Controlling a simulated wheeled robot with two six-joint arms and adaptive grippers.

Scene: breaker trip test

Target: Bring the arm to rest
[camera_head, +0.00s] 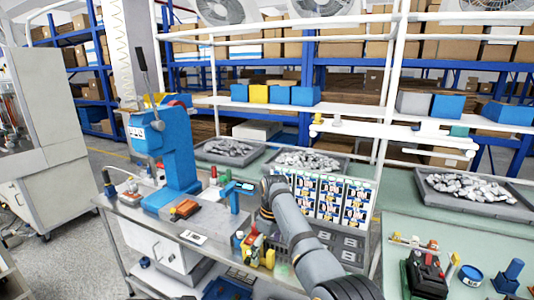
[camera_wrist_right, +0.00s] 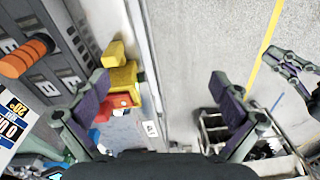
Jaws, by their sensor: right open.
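My right arm reaches in from the lower right of the head view, and its gripper (camera_head: 257,243) hangs over the bench beside red and yellow parts. In the right wrist view the right gripper (camera_wrist_right: 165,105) has its fingers wide apart with nothing held between them. Below and between them I see a yellow block (camera_wrist_right: 120,78) and a red part (camera_wrist_right: 119,100) near the bench edge. A breaker panel (camera_head: 330,196) stands behind the arm. What looks like my left gripper (camera_wrist_right: 290,72) shows at the upper right of the wrist view; its jaw state is unclear.
A blue press-like machine (camera_head: 178,150) stands on the bench's left. Trays of metal parts (camera_head: 470,190) sit behind. Open floor (camera_wrist_right: 190,40) lies beyond the bench edge.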

